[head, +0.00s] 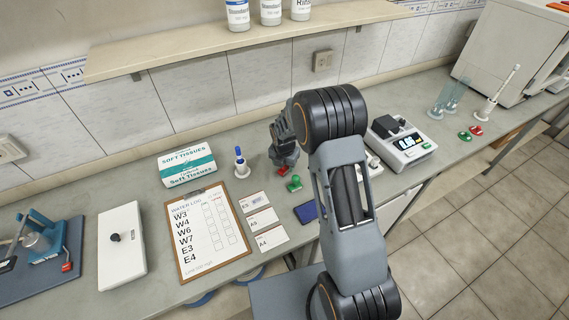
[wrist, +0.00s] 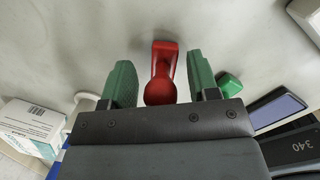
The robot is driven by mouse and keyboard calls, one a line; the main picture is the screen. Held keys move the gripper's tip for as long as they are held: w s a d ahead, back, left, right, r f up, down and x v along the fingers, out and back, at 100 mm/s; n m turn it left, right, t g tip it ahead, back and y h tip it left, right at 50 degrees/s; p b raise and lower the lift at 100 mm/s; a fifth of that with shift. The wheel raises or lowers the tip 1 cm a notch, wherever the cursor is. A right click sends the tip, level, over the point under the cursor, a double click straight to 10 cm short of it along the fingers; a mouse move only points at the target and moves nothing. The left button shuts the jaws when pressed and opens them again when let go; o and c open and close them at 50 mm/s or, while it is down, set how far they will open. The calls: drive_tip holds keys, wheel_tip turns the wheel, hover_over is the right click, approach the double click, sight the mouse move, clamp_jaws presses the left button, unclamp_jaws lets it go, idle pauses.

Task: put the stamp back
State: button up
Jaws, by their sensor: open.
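In the head view, a red stamp-like piece (head: 283,170) shows just under my gripper (head: 282,150), partly hidden by it. In the wrist view, the red piece (wrist: 163,65) has a flat block and a round knob, and lies between the green fingertips of my gripper (wrist: 161,78). The fingers are open, with a gap on both sides of it. I cannot tell whether it stands or lies. A green stamp-like piece (head: 294,184) is beside it; it also shows in the wrist view (wrist: 230,85). A dark blue pad (head: 306,213) lies nearby on the bench.
A blue-topped item on a white base (head: 241,165), a tissue box (head: 187,164), a clipboard (head: 207,232) and cards (head: 262,222) stand or lie to the left. A balance-like device (head: 402,142) is to the right. A shelf (head: 240,38) overhangs the back.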

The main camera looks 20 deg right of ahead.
drive_tip(key=r, duration=0.3)
drive_tip(key=s+r, duration=0.1)
drive_tip(key=r, duration=0.3)
drive_tip(key=r+b, duration=0.1)
drive_tip(key=r, duration=0.3)
drive_tip(key=shift+s+a, duration=0.25)
drive_tip(key=shift+a, duration=0.05)
drive_tip(key=s+r+m+t, duration=0.1)
drive_tip(key=s+r+m, duration=0.85)
drive_tip(key=m, duration=0.25)
drive_tip(key=s+r+m+t, duration=0.1)
drive_tip(key=s+m, duration=1.2)
drive_tip(key=m, duration=0.2)
drive_tip(key=shift+d+r+m+t+y, duration=0.2)
drive_tip(key=shift+r+m+t+y, duration=0.1)
drive_tip(key=shift+r+m+t, duration=0.1)
